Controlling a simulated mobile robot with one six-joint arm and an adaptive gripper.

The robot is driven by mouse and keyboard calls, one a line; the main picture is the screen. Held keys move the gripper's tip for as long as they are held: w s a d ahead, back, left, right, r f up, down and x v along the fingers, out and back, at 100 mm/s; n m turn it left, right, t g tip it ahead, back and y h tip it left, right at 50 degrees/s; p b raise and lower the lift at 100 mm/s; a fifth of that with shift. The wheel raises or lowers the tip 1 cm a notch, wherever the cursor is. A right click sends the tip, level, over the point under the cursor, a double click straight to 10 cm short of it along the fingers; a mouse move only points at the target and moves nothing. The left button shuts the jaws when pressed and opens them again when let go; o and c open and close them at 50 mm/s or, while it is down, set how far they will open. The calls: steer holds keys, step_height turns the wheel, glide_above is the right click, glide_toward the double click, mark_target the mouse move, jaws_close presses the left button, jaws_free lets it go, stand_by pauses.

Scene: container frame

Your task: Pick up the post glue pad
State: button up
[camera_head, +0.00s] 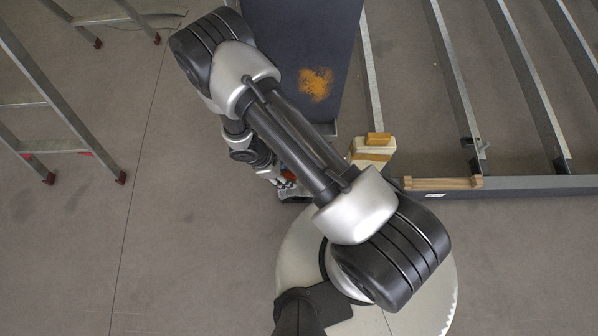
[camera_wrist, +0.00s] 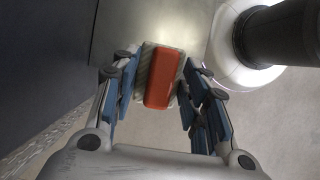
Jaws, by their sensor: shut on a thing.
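The post glue pad appears to be the orange-red block with a pale grey striped base (camera_wrist: 161,78) between my fingers in the wrist view. My gripper (camera_wrist: 158,88) is shut on it, with the blue-lined fingers on its left and right sides. In the head view my gripper (camera_head: 287,184) is mostly hidden beneath my arm, and only a small orange patch of the pad (camera_head: 288,176) shows there. A grey metallic surface lies behind the pad in the wrist view. I cannot tell whether the pad touches it.
A dark panel with an orange rust patch (camera_head: 300,50) stands behind my arm. A metal frame with long rails (camera_head: 520,186) fills the right. A cream and tan block (camera_head: 372,152) and a wooden piece (camera_head: 436,183) are at its near edge. A ladder (camera_head: 60,100) stands left; floor between is clear.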

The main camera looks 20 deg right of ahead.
steer(key=w+a+p, duration=0.1)
steer(key=w+a, duration=0.2)
steer(key=a, duration=0.8)
steer(key=shift+w, duration=0.3)
steer(key=shift+a, duration=0.1)
steer(key=o, duration=0.5)
steer(key=c, duration=0.4)
steer(key=shift+s, duration=0.1)
